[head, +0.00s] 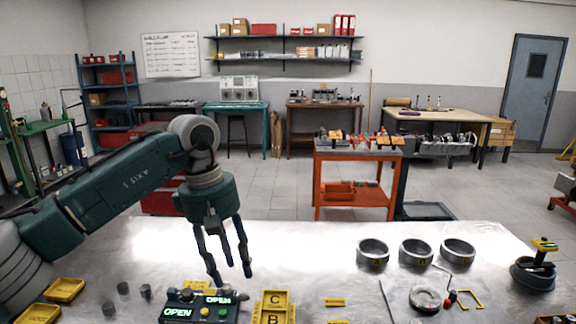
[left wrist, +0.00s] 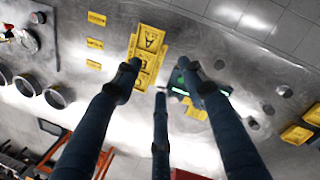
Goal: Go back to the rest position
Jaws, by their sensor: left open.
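My left gripper (head: 230,274) hangs over the steel bench (head: 320,258), its fingers pointing down, spread and empty. In the left wrist view its three dark fingers (left wrist: 159,76) are apart with nothing between them. Below it on the bench is a dark box (head: 200,307) with green lit "OPEN" displays. To the right of the box lie yellow trays marked C and B (head: 274,302); the left wrist view also shows a yellow tray marked A (left wrist: 151,39). The gripper appears clear of all of them. My right gripper does not show.
Three metal rings (head: 416,252) stand at the bench's right. Yellow bins (head: 64,289) and small dark cylinders (head: 123,288) lie at the left. A dark round stand (head: 532,274) is at the far right. An orange cart (head: 354,183) stands on the floor behind. The bench middle is mostly bare.

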